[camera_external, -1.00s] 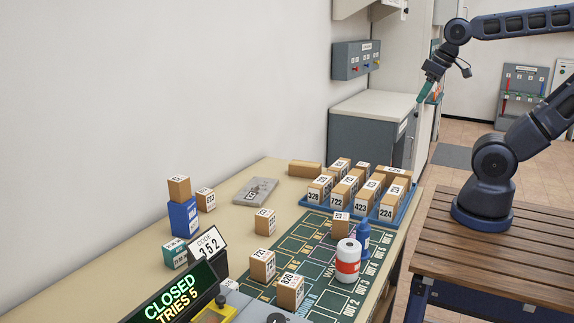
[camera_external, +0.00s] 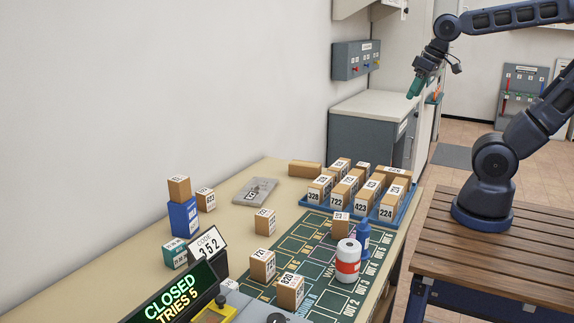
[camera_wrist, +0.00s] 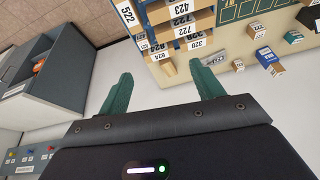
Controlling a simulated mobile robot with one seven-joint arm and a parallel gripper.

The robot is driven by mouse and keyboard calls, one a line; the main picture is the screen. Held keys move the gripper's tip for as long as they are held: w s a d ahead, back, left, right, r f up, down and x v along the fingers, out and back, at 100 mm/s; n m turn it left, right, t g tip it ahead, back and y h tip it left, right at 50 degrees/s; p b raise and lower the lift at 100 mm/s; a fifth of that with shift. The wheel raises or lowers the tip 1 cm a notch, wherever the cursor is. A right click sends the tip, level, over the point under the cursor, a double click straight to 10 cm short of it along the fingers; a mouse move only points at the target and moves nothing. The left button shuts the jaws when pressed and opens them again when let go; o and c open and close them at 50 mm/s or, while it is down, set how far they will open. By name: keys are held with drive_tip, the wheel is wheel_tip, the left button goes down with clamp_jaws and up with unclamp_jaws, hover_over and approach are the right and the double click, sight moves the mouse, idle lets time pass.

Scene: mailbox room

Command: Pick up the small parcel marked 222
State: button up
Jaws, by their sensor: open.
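Several small brown parcels with white number labels stand in a blue tray (camera_external: 405,211) at the far end of the table. Labels there read like 328, 722, 423 and 224; I cannot make out one that clearly reads 222. More labelled parcels stand loose nearer the camera, among them a parcel (camera_external: 262,265) and one marked 820 (camera_external: 290,292). My gripper (camera_external: 412,93) is open and empty, high above and beyond the tray. In the wrist view my gripper's green fingers (camera_wrist: 162,76) are apart, with the parcels (camera_wrist: 188,32) beyond them, seen upside down.
A grey cabinet (camera_external: 365,135) stands behind the table. A "CLOSED" display (camera_external: 172,297) is in front.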

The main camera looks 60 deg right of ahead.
drive_tip(key=w+a+m+g, duration=0.1)
drive_tip(key=w+a+m, duration=0.5)
drive_tip(key=w, duration=0.6)
drive_tip(key=m+g, duration=0.3)
drive_tip(key=m, duration=0.7)
hover_over(265, 213)
drive_tip(key=f, duration=2.3)
drive_tip(key=shift+d+f, duration=0.1)
drive_tip(key=shift+d, duration=0.25)
drive_tip(key=shift+a+f, duration=0.2)
drive_tip(key=shift+f, duration=0.3)
wheel_tip(265, 213, down, 10)
drive_tip(key=shift+f, duration=0.1)
drive_tip(key=c, duration=1.1)
